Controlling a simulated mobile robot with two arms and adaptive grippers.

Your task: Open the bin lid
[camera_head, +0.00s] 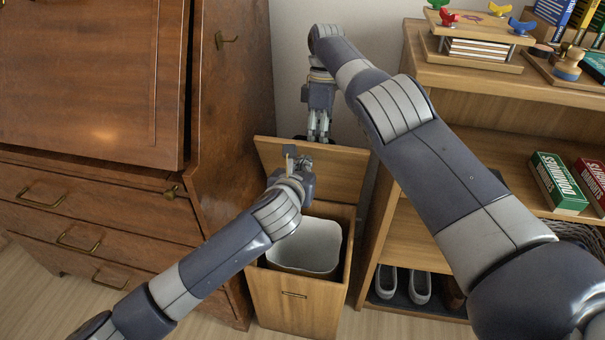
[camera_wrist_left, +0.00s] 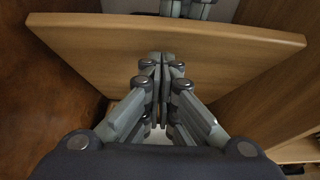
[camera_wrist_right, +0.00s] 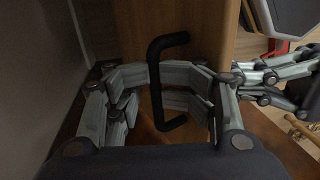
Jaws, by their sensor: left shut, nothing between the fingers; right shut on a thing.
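The wooden bin (camera_head: 300,292) stands between the cabinet and the shelf, with a white liner (camera_head: 306,245) inside. Its lid (camera_head: 338,172) is raised and tilted up at the back, showing the opening; the lid also fills the left wrist view (camera_wrist_left: 90,40). My right gripper (camera_head: 318,138) is at the lid's top edge, shut on the black lid handle (camera_wrist_right: 156,85), which its fingers surround in the right wrist view. My left gripper (camera_head: 298,160) is shut and empty over the bin, in front of the lid's inner face (camera_wrist_left: 162,62). Its arm hides part of the opening.
A dark wooden cabinet (camera_head: 95,90) with drawers stands close on the left. A wooden shelf (camera_head: 480,105) stands close on the right, with boxes (camera_head: 557,183) and white shoes (camera_head: 419,284). A wall (camera_head: 292,75) is behind the bin.

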